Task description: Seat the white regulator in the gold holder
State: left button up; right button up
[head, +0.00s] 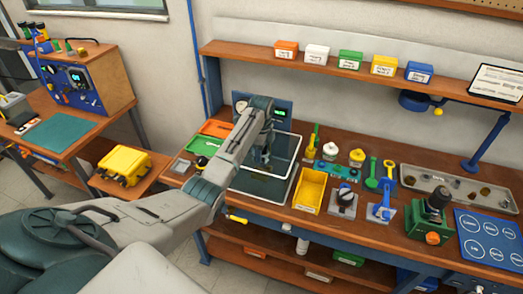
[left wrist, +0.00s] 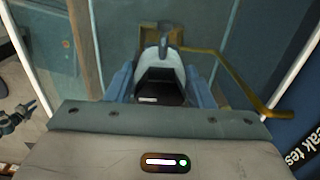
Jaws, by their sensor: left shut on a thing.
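My left gripper (head: 263,154) reaches down into the clear-walled tank (head: 262,186) at the middle of the bench. In the left wrist view, its blue fingers (left wrist: 160,88) are shut on the white regulator (left wrist: 160,61), whose grey top end points away from the wrist. The gold holder (left wrist: 148,39) shows just behind that end, with a gold tube (left wrist: 240,83) running right from it. The regulator overlaps the holder in this view; I cannot tell whether they touch. In the head view, my arm and gripper hide the regulator and holder. My right gripper is not in view.
The tank's white rim surrounds my gripper closely. A yellow bin (head: 310,191) stands just right of the tank. Orange and green trays (head: 207,146) lie to its left. Several tools and fixtures fill the bench to the right, with a metal tray (head: 460,190) behind them.

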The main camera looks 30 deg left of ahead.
pick_arm(q)
jog(key=shift+f, duration=2.55)
dwell(2.9)
jog(key=o, duration=1.9)
jog(key=shift+r, duration=4)
